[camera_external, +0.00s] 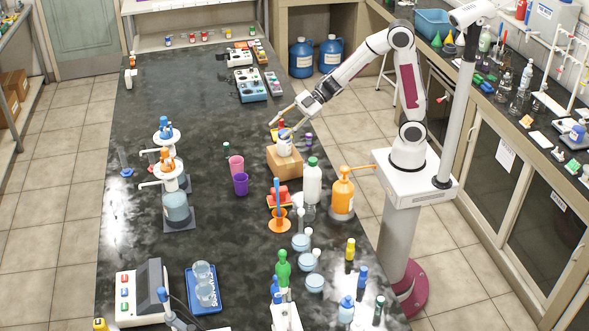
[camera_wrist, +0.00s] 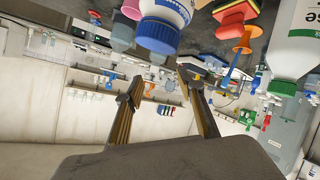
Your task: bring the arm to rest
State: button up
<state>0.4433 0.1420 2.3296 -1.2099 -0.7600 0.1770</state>
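My gripper (camera_external: 284,125) is open, its two tan fingers spread apart. In the wrist view the gap between the fingertips (camera_wrist: 160,78) holds nothing. A white bottle with a blue cap (camera_external: 284,147) stands on a brown box (camera_external: 286,165) just below the fingers in the external view. In the upside-down wrist view the same blue-capped bottle (camera_wrist: 162,33) shows beyond the fingertips, apart from them. My arm reaches from its pedestal at the right out over the bench's right edge.
The dark bench (camera_external: 205,130) also carries a white green-capped bottle (camera_external: 312,182), an orange pump bottle (camera_external: 342,192), purple cup (camera_external: 240,184), and pump dispensers (camera_external: 175,205) at left. Blue jugs (camera_external: 301,58) stand behind. The bench's far middle-left is clear.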

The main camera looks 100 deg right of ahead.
jog(key=d+r+m+h, duration=0.1)
jog(key=s+d+r+m+h, duration=0.1)
jog(key=r+h, duration=0.1)
jog(key=s+d+r+m+h, duration=0.1)
jog(key=r, duration=0.1)
jog(key=shift+s+d+h, duration=0.2)
jog(key=shift+d+h, duration=0.1)
jog(key=s+d+r+m+g+h, duration=0.1)
jog(key=s+r+m+h, duration=0.2)
jog(key=s, duration=0.4)
jog(key=s+a+f+m+g+y, duration=0.1)
jog(key=s+a, duration=0.4)
jog(key=s, duration=0.5)
jog(key=s+a+f+m+g+y, duration=0.2)
jog(key=s+a+f+g, duration=0.2)
jog(key=s, duration=0.7)
jog(key=shift+a+f+m+g, duration=0.3)
jog(key=shift+a+m, duration=0.1)
jog(key=shift+a, duration=0.45)
